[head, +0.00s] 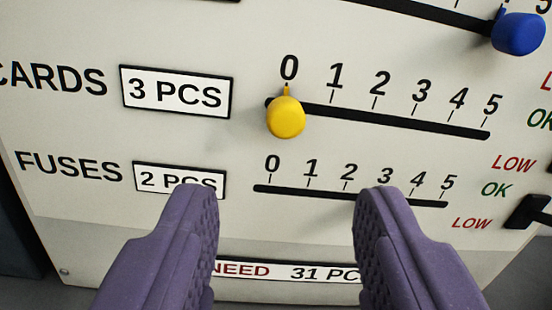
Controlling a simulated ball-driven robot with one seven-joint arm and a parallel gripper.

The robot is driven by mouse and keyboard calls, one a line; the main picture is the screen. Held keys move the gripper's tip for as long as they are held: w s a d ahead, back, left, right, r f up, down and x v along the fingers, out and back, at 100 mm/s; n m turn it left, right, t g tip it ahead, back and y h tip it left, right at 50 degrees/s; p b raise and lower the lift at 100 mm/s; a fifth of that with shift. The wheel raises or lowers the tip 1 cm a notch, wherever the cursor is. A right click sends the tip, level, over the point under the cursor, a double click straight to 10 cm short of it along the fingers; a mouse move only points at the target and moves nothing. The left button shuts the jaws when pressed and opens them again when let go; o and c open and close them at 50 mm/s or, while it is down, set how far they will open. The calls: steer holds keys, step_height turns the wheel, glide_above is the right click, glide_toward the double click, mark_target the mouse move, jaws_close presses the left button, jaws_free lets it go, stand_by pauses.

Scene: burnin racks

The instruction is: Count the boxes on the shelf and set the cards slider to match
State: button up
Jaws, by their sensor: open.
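The cards slider has a round yellow knob (285,118) that stands at 0, the left end of its black slot (400,120). The scale above the slot runs from 0 to 5. The label to its left reads CARDS, with a framed plate (176,93) reading "3 PCS". My gripper (288,200) is open and empty, its two purple fingers spread apart in front of the panel, below the yellow knob in the picture. The shelf and its boxes are not in view.
The FUSES row below has a slot (350,195) and a "2 PCS" plate (180,180); no knob shows on its visible part. A blue knob (518,33) is at the upper right. A black piece (527,211) sits at the right. A lower plate reads "NEED 31 PC", partly hidden.

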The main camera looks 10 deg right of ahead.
mark_target(288, 126)
steer(key=w, duration=0.7)
steer(key=shift+w+d+b, duration=0.25)
steer(key=shift+w+b, duration=0.05)
steer(key=shift+b, duration=0.1)
jaws_close()
